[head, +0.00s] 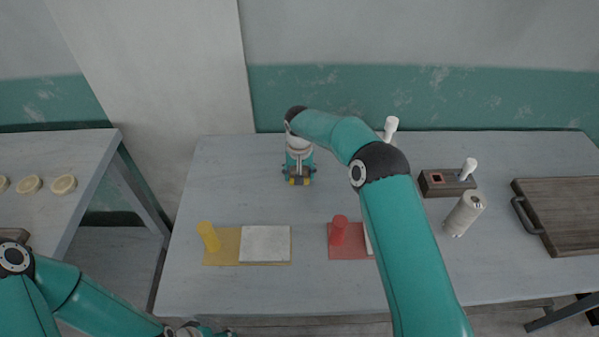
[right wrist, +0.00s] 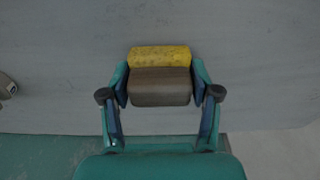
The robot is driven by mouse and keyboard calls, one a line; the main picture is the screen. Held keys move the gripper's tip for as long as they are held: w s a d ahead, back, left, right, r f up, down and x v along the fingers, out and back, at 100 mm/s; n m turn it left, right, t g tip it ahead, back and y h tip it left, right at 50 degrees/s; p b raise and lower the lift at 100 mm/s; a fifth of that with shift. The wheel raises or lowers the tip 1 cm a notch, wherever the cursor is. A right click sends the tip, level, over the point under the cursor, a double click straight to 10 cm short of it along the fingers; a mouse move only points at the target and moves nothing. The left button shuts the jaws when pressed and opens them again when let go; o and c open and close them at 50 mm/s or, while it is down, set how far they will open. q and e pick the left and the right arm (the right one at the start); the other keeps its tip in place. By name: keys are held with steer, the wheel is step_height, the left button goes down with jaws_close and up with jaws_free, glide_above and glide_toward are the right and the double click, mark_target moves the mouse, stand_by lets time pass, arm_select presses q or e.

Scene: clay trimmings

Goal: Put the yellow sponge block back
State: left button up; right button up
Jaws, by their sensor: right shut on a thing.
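My right gripper (head: 299,179) is over the back left part of the table in the head view, fingers pointing down. The right wrist view shows it shut on the yellow sponge block (right wrist: 159,56), which has a grey-brown part (right wrist: 158,86) between the fingers.
The table (head: 240,190) holds a yellow mat (head: 222,247) with a yellow cylinder (head: 208,237) and pale slab (head: 265,243). A red mat (head: 345,253) bears a red cylinder (head: 338,230).

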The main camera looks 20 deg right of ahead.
steer(key=shift+f, duration=0.1)
steer(key=shift+f, duration=0.1)
steer(key=o, duration=1.1)
steer(key=shift+r, duration=0.45)
steer(key=r, duration=0.3)
steer(key=s+r+b, duration=0.1)
steer(key=r, duration=0.7)
steer(key=shift+s+a+r+b, duration=0.15)
steer(key=shift+s+a+b, duration=0.1)
steer(key=shift+b, duration=0.15)
